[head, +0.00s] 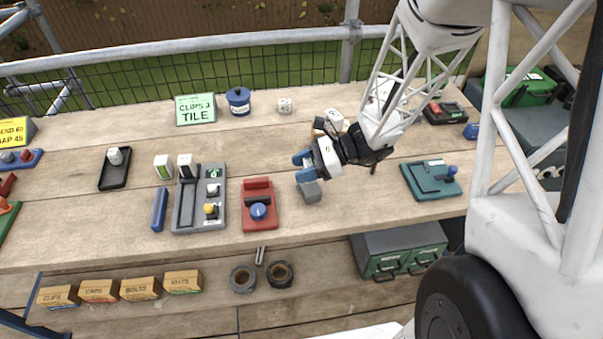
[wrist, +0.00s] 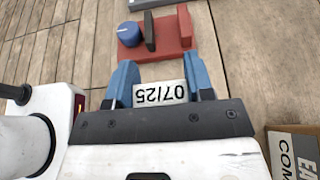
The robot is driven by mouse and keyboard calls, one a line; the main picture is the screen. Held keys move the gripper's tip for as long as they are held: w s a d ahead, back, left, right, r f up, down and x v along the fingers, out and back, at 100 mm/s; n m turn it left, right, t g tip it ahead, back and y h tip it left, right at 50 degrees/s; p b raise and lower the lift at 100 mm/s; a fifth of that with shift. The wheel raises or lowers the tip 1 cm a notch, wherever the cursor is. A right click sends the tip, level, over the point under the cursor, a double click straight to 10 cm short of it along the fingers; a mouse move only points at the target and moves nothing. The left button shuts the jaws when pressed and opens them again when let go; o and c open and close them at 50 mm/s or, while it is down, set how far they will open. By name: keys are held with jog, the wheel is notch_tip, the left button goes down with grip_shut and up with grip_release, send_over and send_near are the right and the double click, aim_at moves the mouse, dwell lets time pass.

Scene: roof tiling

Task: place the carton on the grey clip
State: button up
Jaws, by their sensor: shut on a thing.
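My gripper (head: 305,167) is above the middle of the bench, its blue fingers shut on the carton. In the wrist view the carton's pale face (wrist: 160,93), marked 07/25 upside down, shows between the two fingertips (wrist: 160,85). A small grey block (head: 311,192) shows just below the fingers in the head view; I cannot tell whether it is the carton's shaded side or a separate grey piece. A grey fixture (head: 219,220) with a slot and several knobs lies left of the gripper, past the red fixture. I cannot tell which grey part is the clip.
The red fixture (head: 262,186) with a blue knob lies left of my gripper, ahead of the fingers in the wrist view (wrist: 183,28). A teal fixture (head: 425,187) is to the right. White blocks and a black tray (head: 115,180) stand left. Bare wood lies behind the red fixture.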

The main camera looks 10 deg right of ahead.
jog(key=shift+w+a, duration=0.1)
jog(key=shift+w, duration=0.4)
jog(key=shift+f, duration=0.2)
jog(key=shift+f, duration=1.6)
jog(key=shift+f, duration=0.15)
jog(key=o, duration=0.9)
jog(key=shift+r, duration=0.2)
jog(key=shift+v, duration=6)
jog(key=shift+f, duration=0.1)
